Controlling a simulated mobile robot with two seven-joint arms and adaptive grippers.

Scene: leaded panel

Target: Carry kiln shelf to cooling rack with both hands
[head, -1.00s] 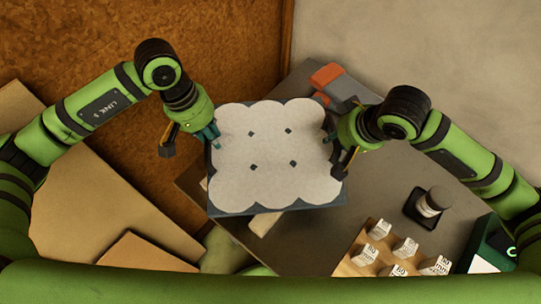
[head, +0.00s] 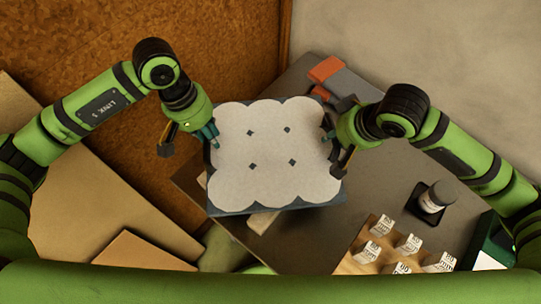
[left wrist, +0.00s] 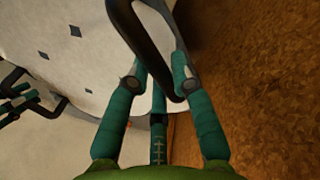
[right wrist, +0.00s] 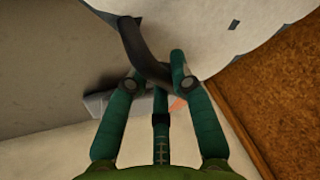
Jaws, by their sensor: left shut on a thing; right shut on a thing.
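The kiln shelf (head: 275,155) is a dark-edged slab with a white scalloped top and small dark diamond marks. It is in the middle of the head view, held between my arms above the grey table. My left gripper (head: 211,133) is at its left side, shut on a dark curved handle (left wrist: 150,45). My right gripper (head: 331,135) is at its right side, shut on the other dark handle (right wrist: 140,45). The shelf looks roughly level and hides part of the table. I cannot make out the cooling rack.
The grey table (head: 375,185) carries a red-and-grey object (head: 325,69) behind the shelf. A brown wall is behind left.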

